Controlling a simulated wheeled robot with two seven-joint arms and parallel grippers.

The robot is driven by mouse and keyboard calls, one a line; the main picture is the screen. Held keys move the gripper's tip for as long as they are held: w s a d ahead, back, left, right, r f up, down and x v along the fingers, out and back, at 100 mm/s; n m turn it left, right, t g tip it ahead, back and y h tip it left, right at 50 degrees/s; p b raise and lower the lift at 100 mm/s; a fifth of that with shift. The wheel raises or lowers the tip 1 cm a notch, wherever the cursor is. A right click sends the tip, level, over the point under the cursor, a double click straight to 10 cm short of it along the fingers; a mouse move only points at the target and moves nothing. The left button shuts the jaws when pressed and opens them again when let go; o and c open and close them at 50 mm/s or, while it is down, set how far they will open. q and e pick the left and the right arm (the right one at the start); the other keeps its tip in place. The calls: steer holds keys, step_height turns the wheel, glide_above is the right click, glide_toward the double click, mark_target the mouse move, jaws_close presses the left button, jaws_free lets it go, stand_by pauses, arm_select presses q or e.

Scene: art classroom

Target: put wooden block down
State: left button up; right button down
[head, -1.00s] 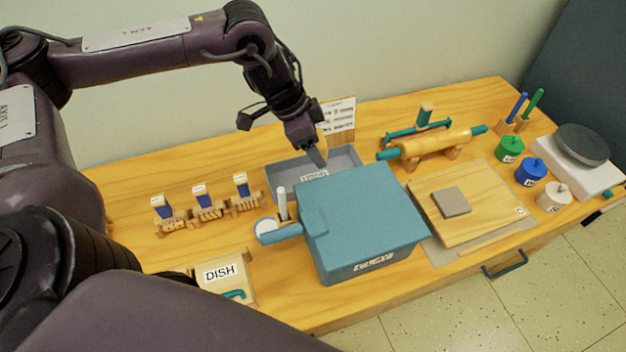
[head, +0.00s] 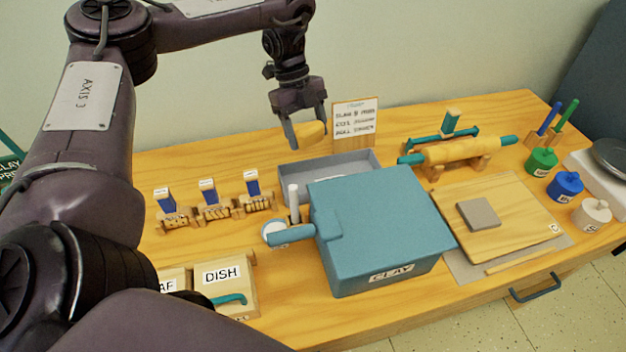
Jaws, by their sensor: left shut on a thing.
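My left gripper (head: 306,137) comes down from the top of the head view with its fingers pointing down. It is shut on the wooden block (head: 311,132), a pale yellow-brown piece between the two fingers. The block appears to be held in the air near the back of the table, just behind the grey open bin (head: 293,171); its exact height is hard to tell. The gripper's fingers hide part of the block. My right gripper is not in view.
A blue lidded CLAY box (head: 375,220) stands in front of the bin. A sign (head: 355,117) stands close right of the gripper. A rolling pin (head: 460,150) lies on supports, right. Small stamps (head: 215,212) line the left. Bare tabletop (head: 220,160) lies left of the bin.

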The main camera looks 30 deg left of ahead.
arm_select(q)
step_height(320, 180, down, 10)
steer(key=b, duration=0.3)
steer(key=shift+f+b, duration=0.3)
steer(key=shift+f, duration=1.85)
steer(key=o, duration=0.9)
steer(key=shift+f, duration=0.15)
